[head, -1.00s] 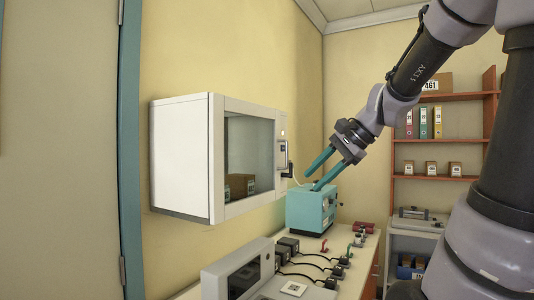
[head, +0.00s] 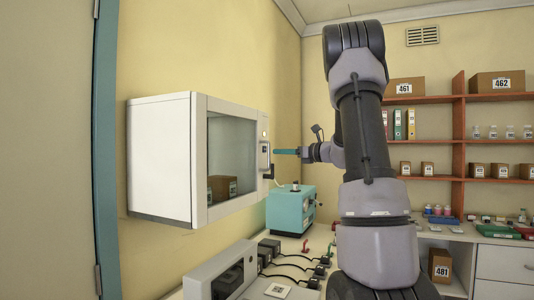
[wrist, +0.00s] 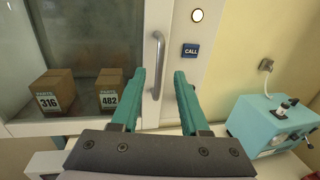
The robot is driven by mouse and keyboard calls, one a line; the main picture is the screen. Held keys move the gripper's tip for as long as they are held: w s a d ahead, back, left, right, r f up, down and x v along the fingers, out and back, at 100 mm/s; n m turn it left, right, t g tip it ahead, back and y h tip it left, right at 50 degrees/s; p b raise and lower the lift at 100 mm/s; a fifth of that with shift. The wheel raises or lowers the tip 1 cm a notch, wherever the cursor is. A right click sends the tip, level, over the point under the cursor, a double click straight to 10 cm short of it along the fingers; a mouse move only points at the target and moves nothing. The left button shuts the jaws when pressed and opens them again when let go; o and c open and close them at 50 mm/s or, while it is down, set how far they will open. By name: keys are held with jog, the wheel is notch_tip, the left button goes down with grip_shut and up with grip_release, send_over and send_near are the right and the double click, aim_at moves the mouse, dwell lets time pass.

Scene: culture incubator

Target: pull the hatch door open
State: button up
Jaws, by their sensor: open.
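The hatch is a white wall box with a glazed door (head: 232,160), which looks shut. Its grey vertical bar handle (wrist: 154,62) stands on the door's right edge in the wrist view. In the head view the handle (head: 269,172) is small, at the door's right side. My gripper (wrist: 158,76) has two teal fingers, open and apart. In the head view my gripper (head: 276,151) is at the box's right front, level with the door.
Behind the glass are boxes marked 316 (wrist: 53,92) and 482 (wrist: 111,90). A teal device (head: 291,210) stands on the bench below. Shelves (head: 470,140) line the back wall.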

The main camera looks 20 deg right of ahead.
aim_at(269, 167)
jog(key=x, duration=0.6)
jog(key=shift+w+a, duration=0.2)
jog(key=shift+w, duration=0.15)
grip_shut()
dwell(1.1)
